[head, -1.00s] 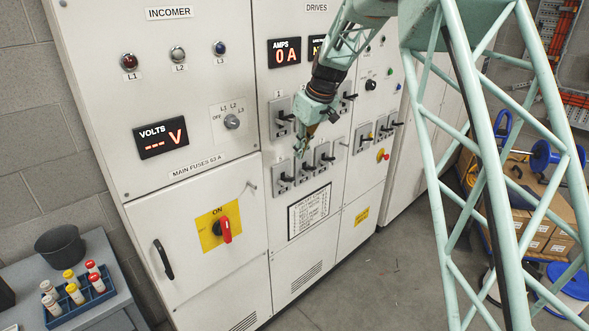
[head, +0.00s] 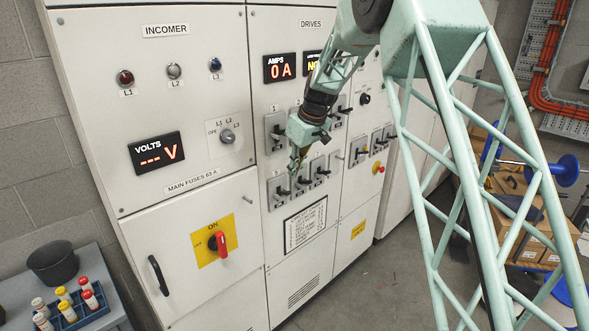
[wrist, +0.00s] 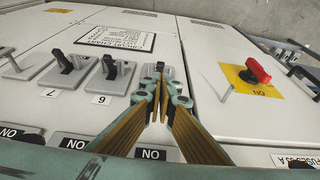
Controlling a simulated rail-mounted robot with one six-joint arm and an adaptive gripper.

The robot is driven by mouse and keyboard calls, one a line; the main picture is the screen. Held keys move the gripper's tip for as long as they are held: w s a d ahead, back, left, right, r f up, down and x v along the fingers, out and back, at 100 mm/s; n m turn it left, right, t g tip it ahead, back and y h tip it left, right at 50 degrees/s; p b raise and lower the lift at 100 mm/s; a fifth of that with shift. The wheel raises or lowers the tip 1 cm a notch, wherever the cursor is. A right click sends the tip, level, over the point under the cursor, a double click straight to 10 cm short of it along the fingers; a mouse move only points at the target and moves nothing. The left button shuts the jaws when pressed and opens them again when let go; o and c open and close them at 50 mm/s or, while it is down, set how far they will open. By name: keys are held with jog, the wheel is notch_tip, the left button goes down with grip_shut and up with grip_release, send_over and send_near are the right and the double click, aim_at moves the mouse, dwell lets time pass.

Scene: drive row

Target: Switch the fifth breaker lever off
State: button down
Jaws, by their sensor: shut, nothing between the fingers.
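The fifth breaker (head: 278,195) is the leftmost of the lower row on the DRIVES panel, a grey plate with a dark lever. My gripper (head: 293,172) is shut and empty, its tips close above and slightly right of that breaker in the head view. In the wrist view, which shows the panel upside down, my gripper (wrist: 162,88) points at the fifth breaker (wrist: 150,71). The fingers cover most of its plate and lever, so I cannot tell the lever's exact position or whether the tips touch it.
Breakers 6 (wrist: 116,75) and 7 (wrist: 68,68) stand beside it. An upper breaker row, starting with breaker 1 (head: 275,134), is above. The red main switch (head: 221,242) sits on a yellow plate at the left. The text plate (head: 305,222) lies below the breakers.

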aim_at(289, 192)
jog(key=shift+x, duration=3.75)
